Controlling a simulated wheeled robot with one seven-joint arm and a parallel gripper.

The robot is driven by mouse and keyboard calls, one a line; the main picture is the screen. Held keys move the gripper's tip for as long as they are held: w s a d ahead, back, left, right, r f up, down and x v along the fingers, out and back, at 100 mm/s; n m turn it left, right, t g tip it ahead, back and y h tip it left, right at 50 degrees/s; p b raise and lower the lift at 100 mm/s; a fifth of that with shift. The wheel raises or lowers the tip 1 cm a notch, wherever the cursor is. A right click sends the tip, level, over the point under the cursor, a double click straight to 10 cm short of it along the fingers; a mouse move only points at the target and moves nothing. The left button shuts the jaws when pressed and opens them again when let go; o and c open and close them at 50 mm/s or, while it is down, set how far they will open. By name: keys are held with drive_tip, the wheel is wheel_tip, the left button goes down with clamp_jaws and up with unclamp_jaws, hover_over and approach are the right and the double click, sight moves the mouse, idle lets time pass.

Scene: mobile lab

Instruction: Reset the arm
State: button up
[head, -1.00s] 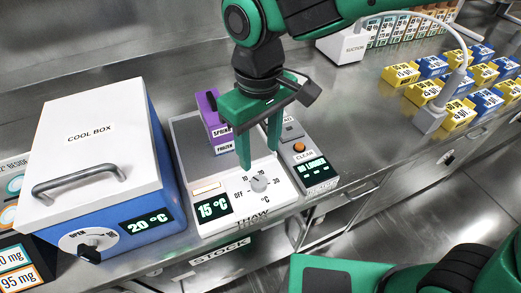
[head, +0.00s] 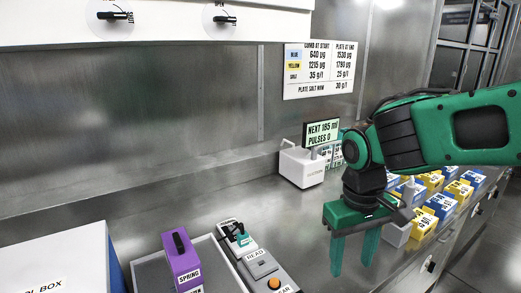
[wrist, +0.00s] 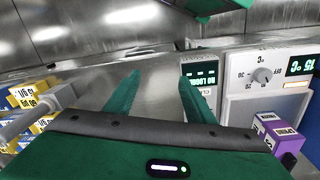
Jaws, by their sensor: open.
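My gripper (head: 354,250) is green with two parallel fingers pointing down. In the head view it hangs at the right of the middle, above the steel counter. Its fingers are apart and nothing is between them. In the wrist view my gripper (wrist: 158,95) also shows its two fingers spread and empty, with bare steel between them. My arm reaches in from the right edge of the head view.
A purple SPRING box (head: 181,262) stands on the thaw plate, left of a grey panel with an orange button (head: 274,284). The cool box (head: 60,262) is at lower left. A white suction unit (head: 301,166) stands behind, and blue and yellow boxes (head: 440,206) at right.

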drive_tip(key=s+d+f+m, duration=0.1)
drive_tip(key=s+d+m, duration=0.3)
drive_tip(key=s+d, duration=0.3)
drive_tip(key=s+d+f+m+y, duration=0.1)
drive_tip(key=s+d+m, duration=0.4)
drive_tip(key=d, duration=1)
drive_tip(key=shift+s, duration=1)
drive_tip(key=shift+f, duration=0.1)
drive_tip(key=shift+w+f, duration=0.25)
drive_tip(key=shift+w, duration=0.45)
